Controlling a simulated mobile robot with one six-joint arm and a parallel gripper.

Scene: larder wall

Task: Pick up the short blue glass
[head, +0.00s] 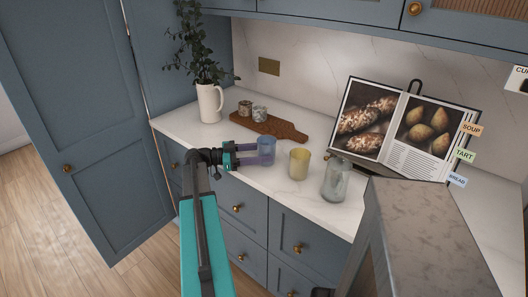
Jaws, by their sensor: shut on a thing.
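The short blue glass (267,145) stands upright at the counter's front part, in the head view. My gripper (262,153) reaches it from the left and is shut on it, with purple fingers against its side. The fingers cover part of the glass's lower half. I cannot tell whether its base touches the counter.
A yellow glass (299,164) and a grey glass jar (335,181) stand to the right. Behind are a wooden board (284,129), two small patterned cups (259,113), and a white jug (210,103) with leafy stems. An open cookbook (402,125) stands at the back right.

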